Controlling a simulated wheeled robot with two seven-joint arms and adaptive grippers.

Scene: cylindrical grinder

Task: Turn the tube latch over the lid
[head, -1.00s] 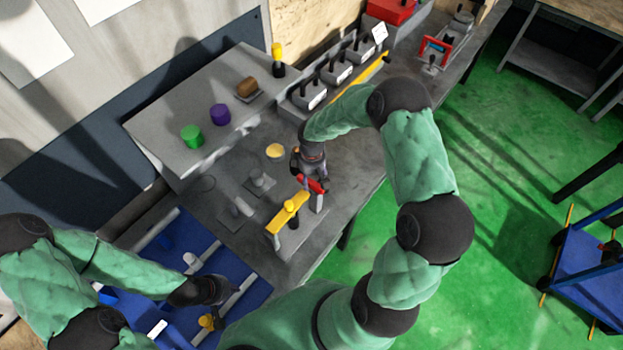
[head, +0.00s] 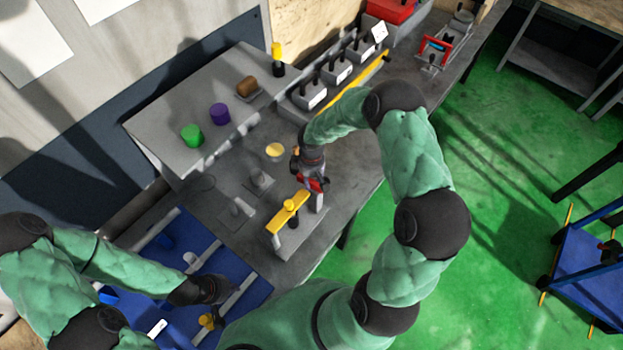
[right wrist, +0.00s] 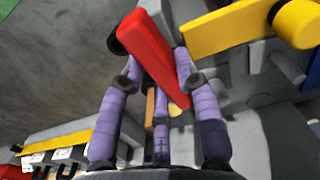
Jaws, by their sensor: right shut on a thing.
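The red bar (head: 316,184), apparently the tube latch, is on the grey bench beside a yellow bar with a round knob (head: 289,209), which may be the lid. My right gripper (head: 309,177) is down at the red bar. In the right wrist view the red bar (right wrist: 155,50) slants between the purple fingers of my right gripper (right wrist: 150,75), which is shut on it. The yellow bar (right wrist: 235,27) lies just right of it there, over a grey fixture. My left gripper (head: 218,291) is above the blue area at lower left; its jaws are too small to read.
Green (head: 192,136) and purple (head: 219,114) cylinders stand on the raised grey block (head: 165,128). A yellow disc (head: 275,150) is on the bench behind my right gripper. Grey boxes with black handles (head: 337,70) line the back.

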